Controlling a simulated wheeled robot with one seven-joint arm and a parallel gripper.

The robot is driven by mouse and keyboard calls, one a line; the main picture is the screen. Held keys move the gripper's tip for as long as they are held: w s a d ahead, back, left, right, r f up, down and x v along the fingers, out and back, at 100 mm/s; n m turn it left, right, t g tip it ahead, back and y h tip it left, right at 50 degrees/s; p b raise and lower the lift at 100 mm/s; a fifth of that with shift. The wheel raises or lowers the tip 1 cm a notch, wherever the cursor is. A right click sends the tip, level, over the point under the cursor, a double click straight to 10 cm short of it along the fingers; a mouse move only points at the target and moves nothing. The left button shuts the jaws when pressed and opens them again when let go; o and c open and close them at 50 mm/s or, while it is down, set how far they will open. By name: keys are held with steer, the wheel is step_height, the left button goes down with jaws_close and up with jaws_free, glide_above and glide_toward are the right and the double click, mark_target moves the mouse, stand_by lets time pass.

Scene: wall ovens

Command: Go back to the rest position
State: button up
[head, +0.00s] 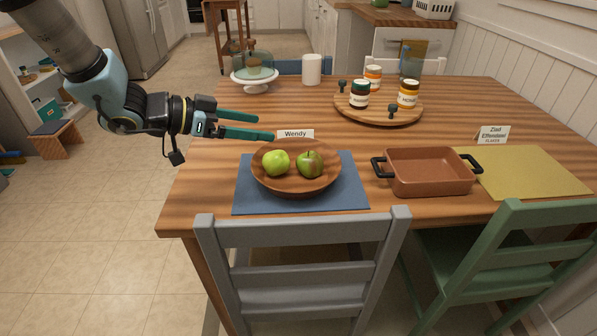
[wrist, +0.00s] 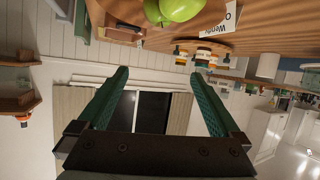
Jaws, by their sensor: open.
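My gripper (head: 268,126) is at the left in the head view, above the table's left side and near the Wendy name card (head: 296,135). Its two green fingers are apart with nothing between them. In the wrist view, the gripper (wrist: 160,90) also shows open and empty, with the scene turned over. Two green apples, one at left (head: 276,163) and one at right (head: 311,164), lie in a wooden bowl (head: 296,188). The bowl stands on a blue placemat (head: 350,199), in front of my gripper and apart from it.
A brown baking dish (head: 430,172) sits at right, partly over a yellow placemat (head: 535,173). A round wooden tray (head: 378,115) with jars and a cake stand (head: 255,78) are at the back. Grey (head: 300,230) and green chairs (head: 500,245) line the front. Floor is open at left.

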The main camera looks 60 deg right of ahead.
stand_by(0.3)
steer(key=w+a+n+t+p, duration=0.1)
steer(key=w+a+n+t, duration=0.25)
steer(key=w, duration=0.45)
steer(key=w+a+n+t, duration=0.25)
steer(key=w+t, duration=0.25)
steer(key=w, duration=0.3)
steer(key=w+a+r+n+t+y+p, duration=0.1)
steer(key=w+a+n+t+y, duration=0.15)
steer(key=w+a, duration=0.4)
steer(key=w+a+n+t+y, duration=0.2)
steer(key=w+a+n+y, duration=0.15)
steer(key=a, duration=0.55)
steer(key=w+a+n+y+p, duration=0.1)
steer(key=a+n+y, duration=0.2)
steer(key=a, duration=0.9)
steer(key=s+a+n+g+y, duration=0.1)
steer(key=s+a+n+g, duration=0.1)
steer(key=s+a, duration=0.3)
steer(key=s+a+r+n+g+y+p, duration=0.1)
steer(key=s+a+n, duration=0.4)
steer(key=a, duration=0.5)
steer(key=shift+s+r+g, duration=0.15)
steer(key=shift+s+g, duration=0.25)
steer(key=shift+g, duration=0.1)
steer(key=shift+s, duration=0.3)
